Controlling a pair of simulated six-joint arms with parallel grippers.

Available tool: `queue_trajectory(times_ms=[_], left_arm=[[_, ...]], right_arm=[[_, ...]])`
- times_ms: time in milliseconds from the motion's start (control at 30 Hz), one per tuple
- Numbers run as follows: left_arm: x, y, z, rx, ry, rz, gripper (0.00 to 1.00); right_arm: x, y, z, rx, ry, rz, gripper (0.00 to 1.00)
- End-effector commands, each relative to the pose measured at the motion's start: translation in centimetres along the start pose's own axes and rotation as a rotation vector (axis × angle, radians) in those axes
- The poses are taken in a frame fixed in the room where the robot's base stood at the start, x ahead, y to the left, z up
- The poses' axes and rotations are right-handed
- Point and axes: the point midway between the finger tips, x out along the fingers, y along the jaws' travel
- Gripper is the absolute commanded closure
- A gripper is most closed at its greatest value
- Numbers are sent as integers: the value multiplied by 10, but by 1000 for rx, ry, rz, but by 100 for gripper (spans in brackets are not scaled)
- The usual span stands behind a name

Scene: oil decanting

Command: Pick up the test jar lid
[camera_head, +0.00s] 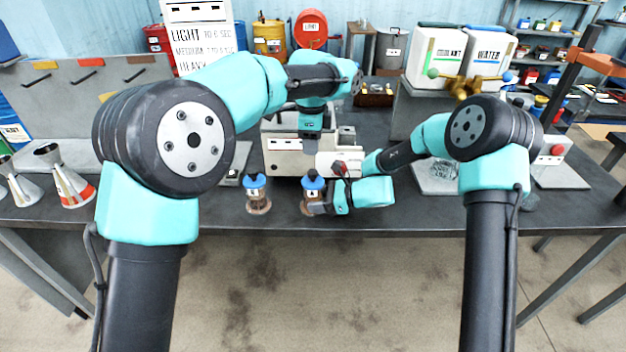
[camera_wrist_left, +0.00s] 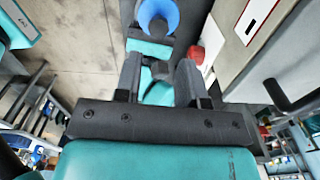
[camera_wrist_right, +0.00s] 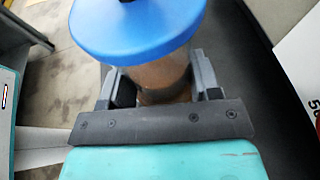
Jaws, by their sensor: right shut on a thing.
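The test jar (camera_head: 309,204) with a blue lid (camera_head: 313,184) stands near the bench's front edge, and a dark knob tops the lid. My right gripper (camera_head: 318,207) is shut around the jar's body. In the right wrist view the brownish jar (camera_wrist_right: 165,85) sits between its fingers, below the blue lid (camera_wrist_right: 140,25). My left gripper (camera_head: 311,136) points down, above and behind the jar, apart from the lid. In the left wrist view its fingers (camera_wrist_left: 160,65) are open with nothing held, and the blue lid (camera_wrist_left: 157,16) shows beyond them at the top.
A second blue-lidded jar (camera_head: 257,204) stands to the left. A pale machine (camera_head: 285,157) with a red knob (camera_head: 340,167) stands close behind the jars. Metal funnels (camera_head: 65,185) are at far left. Coolant and water jugs (camera_head: 436,55) are at the back right.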

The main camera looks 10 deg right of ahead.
Motion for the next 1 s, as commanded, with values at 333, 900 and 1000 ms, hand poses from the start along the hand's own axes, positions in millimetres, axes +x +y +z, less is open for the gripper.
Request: queue_trajectory(times_ms=[333, 900, 1000], left_arm=[[46, 0, 0, -1, -1, 2, 63], [67, 2, -2, 1, -2, 3, 63], [81, 2, -4, 1, -1, 2, 63]], right_arm=[[0, 0, 0, 0, 0, 0, 56], [0, 0, 0, 0, 0, 0, 56], [0, 0, 0, 0, 0, 0, 56]])
